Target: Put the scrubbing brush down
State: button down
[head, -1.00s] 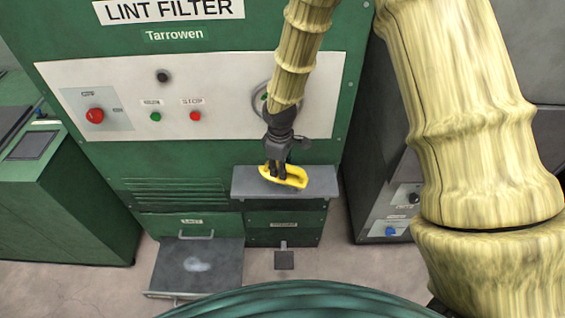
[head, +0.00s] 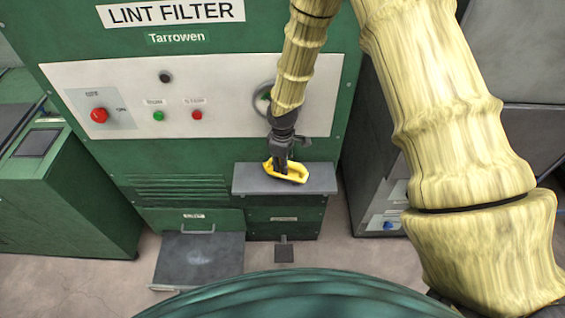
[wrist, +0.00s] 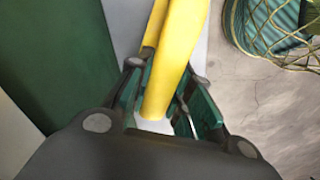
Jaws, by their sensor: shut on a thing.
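The scrubbing brush shows as a yellow looped handle (head: 290,177) over the grey shelf (head: 243,180) on the front of the green lint filter machine (head: 200,158). My gripper (head: 281,168) points down and is shut on the brush. In the wrist view the yellow handle (wrist: 178,60) runs between the two fingers of my gripper (wrist: 160,105). A small white part shows at the near end of the handle. The brush is above or on the shelf; I cannot tell whether it touches. Its bristles are not clearly visible.
An open grey lint drawer (head: 200,262) sticks out low on the left, and a pedal (head: 284,254) sits near the floor below the shelf. Red and green buttons line the white panel (head: 230,100). The shelf has bare room left and right of the brush.

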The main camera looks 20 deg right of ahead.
jog(key=shift+f, duration=0.15)
jog(key=c, duration=1.3)
grip_release()
jog(key=shift+r+b, duration=1.95)
jog(key=shift+r, duration=4.25)
